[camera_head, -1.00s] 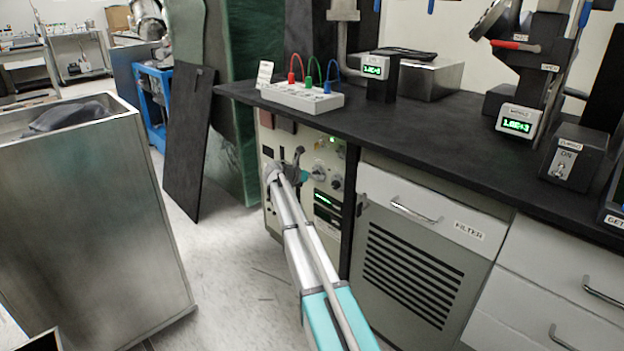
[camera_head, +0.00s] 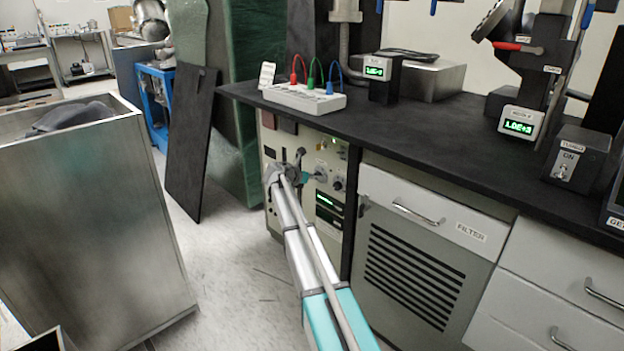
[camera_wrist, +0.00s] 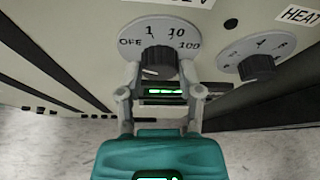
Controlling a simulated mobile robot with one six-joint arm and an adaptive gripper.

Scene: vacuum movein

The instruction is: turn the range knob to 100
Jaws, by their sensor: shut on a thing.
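The range knob (camera_wrist: 160,60) is a dark grey knob on a round grey dial marked OFF, 1, 10 and 100 (camera_wrist: 188,45), seen in the wrist view. A white mark shows low on the left of the knob's face; I cannot tell surely which number the knob indicates. My gripper (camera_wrist: 161,74) has one grey finger on each side of the knob and is shut on it. In the head view, my gripper (camera_head: 297,172) is at the cream instrument panel (camera_head: 309,149) under the bench, and my arm hides part of the panel.
A second knob (camera_wrist: 256,66) under a HEAT label sits close on the right. A green display (camera_wrist: 163,92) lies below the range knob. The black bench top (camera_head: 430,135) overhangs the panel. A metal bin (camera_head: 95,220) stands left, with open floor between.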

